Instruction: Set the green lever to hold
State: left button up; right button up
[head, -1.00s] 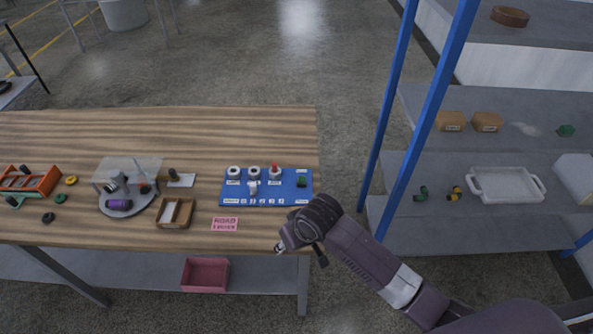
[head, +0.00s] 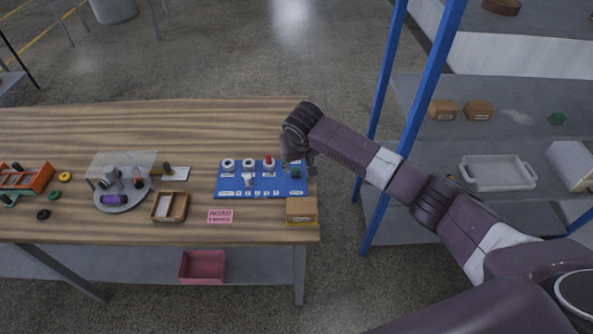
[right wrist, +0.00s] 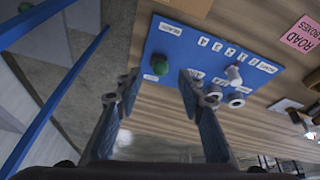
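The blue panel (head: 233,192) lies on the wooden table with white labels, white round parts, a red-topped part (head: 268,161) and a green lever (head: 296,173) at its right end. The green lever also shows as a green knob in the right wrist view (right wrist: 158,65). My right gripper (head: 295,163) is over the panel's right end, close to the green lever. In the right wrist view its two fingers (right wrist: 159,78) are apart, with the green knob in line with the gap beyond the tips. Nothing is between the fingers. The labels are too small to read surely. My left gripper is not in view.
A cardboard box (head: 301,207) sits at the table's front right corner, near the panel. A pink sign (head: 220,216) and a wooden tray (head: 158,208) lie in front. A blue-posted shelf (head: 431,95) stands to the right of the table.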

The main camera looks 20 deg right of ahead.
aim_at(297, 170)
jog(key=shift+p+x, duration=0.3)
jog(key=shift+x, duration=3.2)
jog(key=shift+s, duration=0.1)
grip_shut()
